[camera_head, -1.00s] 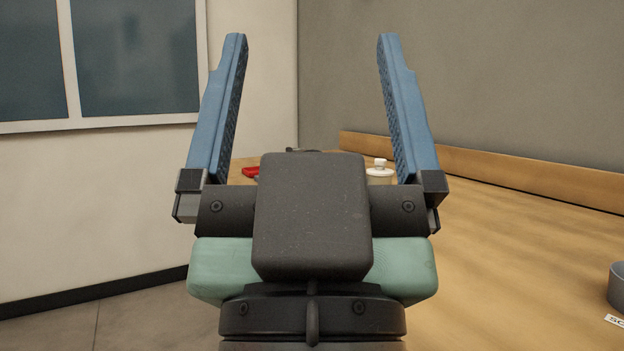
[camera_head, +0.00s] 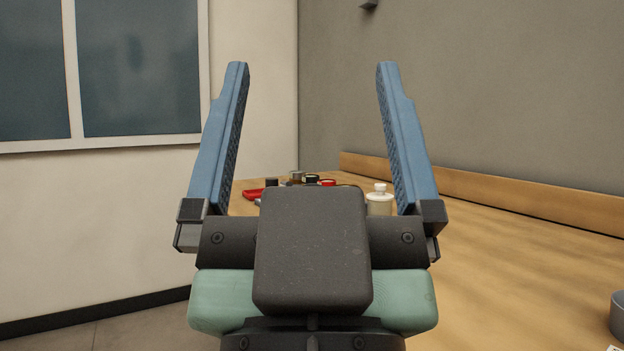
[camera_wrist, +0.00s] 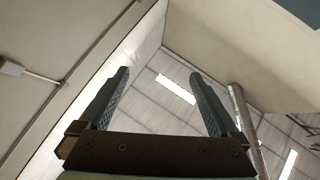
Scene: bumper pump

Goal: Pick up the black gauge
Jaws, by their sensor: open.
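My gripper (camera_head: 311,80) is open and empty, its two blue fingers pointing upward in the head view. It also shows open in the wrist view (camera_wrist: 163,78), against the ceiling. I cannot make out the black gauge for certain. A group of small items stands on the wooden table beyond the gripper. Among them are a small dark item (camera_head: 271,182) and a dark round item (camera_head: 311,178), both too small to identify. My gripper's body hides part of this group.
The wooden table (camera_head: 510,255) has free room at right, with a raised back edge (camera_head: 480,200). A white-capped bottle (camera_head: 379,200), a red item (camera_head: 250,194) and a red-topped item (camera_head: 328,182) stand beyond the gripper. A grey round object (camera_head: 617,318) sits at the right edge.

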